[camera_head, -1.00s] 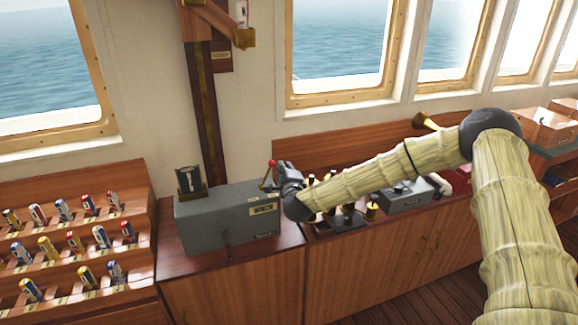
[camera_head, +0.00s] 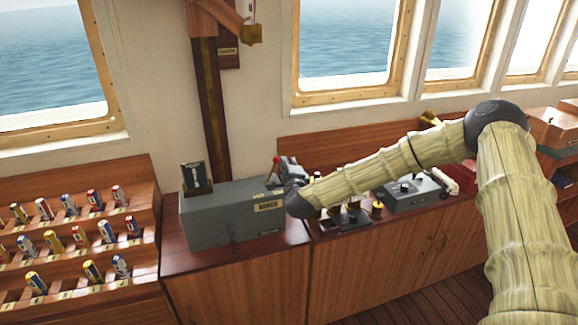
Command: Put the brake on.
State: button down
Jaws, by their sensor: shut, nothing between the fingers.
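A grey box (camera_head: 225,222) stands on the wooden cabinet top, with a small label plate on its front that is too small to read surely. A lever with a red knob (camera_head: 276,160) stands up at the box's right end; it is likely the brake lever. My gripper (camera_head: 283,172) is at the right end of the box, right beside the lever, and partly hides it. The fingers are shut with nothing seen between them. I cannot tell whether they touch the lever.
A dark card holder (camera_head: 195,178) stands on the box's left end. A stepped wooden rack (camera_head: 75,270) with several coloured cylinders is at the left. Another grey box (camera_head: 408,192) and small brass-topped fittings stand to the right, beneath my arm. Windows line the wall behind.

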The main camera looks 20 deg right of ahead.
jog(key=shift+a, duration=0.15)
jog(key=a+r+n+t+b, duration=0.1)
jog(key=a+r+n+b, duration=0.1)
jog(key=a+n+b, duration=0.6)
jog(key=shift+s+a+r+n+t, duration=0.15)
jog(key=shift+a+r+n+t, duration=0.15)
jog(key=shift+n, duration=0.5)
jog(key=s+d+r+b, duration=0.1)
jog(key=s+d+b, duration=0.1)
jog(key=s, duration=0.7)
jog(key=shift+d+b, duration=0.15)
jog(key=shift+b, duration=0.3)
